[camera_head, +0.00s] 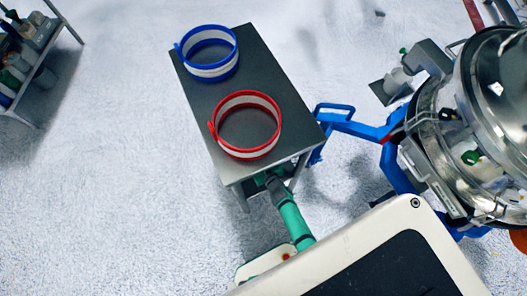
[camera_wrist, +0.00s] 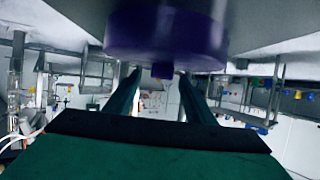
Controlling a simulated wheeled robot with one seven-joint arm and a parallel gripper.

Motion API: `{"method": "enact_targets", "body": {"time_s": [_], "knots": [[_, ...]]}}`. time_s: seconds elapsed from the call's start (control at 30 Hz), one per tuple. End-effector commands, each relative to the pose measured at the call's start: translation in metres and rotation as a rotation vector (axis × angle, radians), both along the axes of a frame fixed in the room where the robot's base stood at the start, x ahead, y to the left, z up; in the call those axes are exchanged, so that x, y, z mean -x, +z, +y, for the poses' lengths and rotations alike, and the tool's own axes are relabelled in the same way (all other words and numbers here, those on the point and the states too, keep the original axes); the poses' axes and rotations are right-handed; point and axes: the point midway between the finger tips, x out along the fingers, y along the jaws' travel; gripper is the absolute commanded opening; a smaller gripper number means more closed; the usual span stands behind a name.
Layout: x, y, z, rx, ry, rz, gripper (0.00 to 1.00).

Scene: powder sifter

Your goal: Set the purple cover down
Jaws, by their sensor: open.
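The purple cover (camera_wrist: 165,34) shows at the top of the wrist view as a dark, wide, round piece with a small tab below its rim. It is close against a grey surface. My gripper (camera_wrist: 161,76) is open, its two dark green fingers apart, with the tab between their far ends in the picture. I cannot tell whether either finger touches it. In the head view my green arm reaches to the near edge of the grey table. My fingertips and the purple cover are hidden there.
A blue-rimmed ring (camera_head: 208,75) and a red-rimmed ring (camera_head: 246,152) stand on the grey table (camera_head: 190,90). A shiny steel machine (camera_head: 490,110) with a blue frame (camera_head: 350,128) is at the right. A shelf (camera_head: 40,60) stands far left. Open floor lies left of the table.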

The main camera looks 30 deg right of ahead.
Motion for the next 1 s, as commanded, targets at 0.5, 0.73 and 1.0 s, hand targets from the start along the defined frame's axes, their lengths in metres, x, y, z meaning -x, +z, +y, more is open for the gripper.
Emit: {"method": "enact_targets", "body": {"time_s": [0.5, 0.73, 1.0], "knots": [[0.071, 0.029, 0.002, -0.001, -0.001, 0.001, 0.49], [0.091, 0.038, 0.006, -0.001, 0.005, 0.001, 0.49], [0.097, 0.041, 0.006, 0.002, 0.006, -0.001, 0.49]]}}
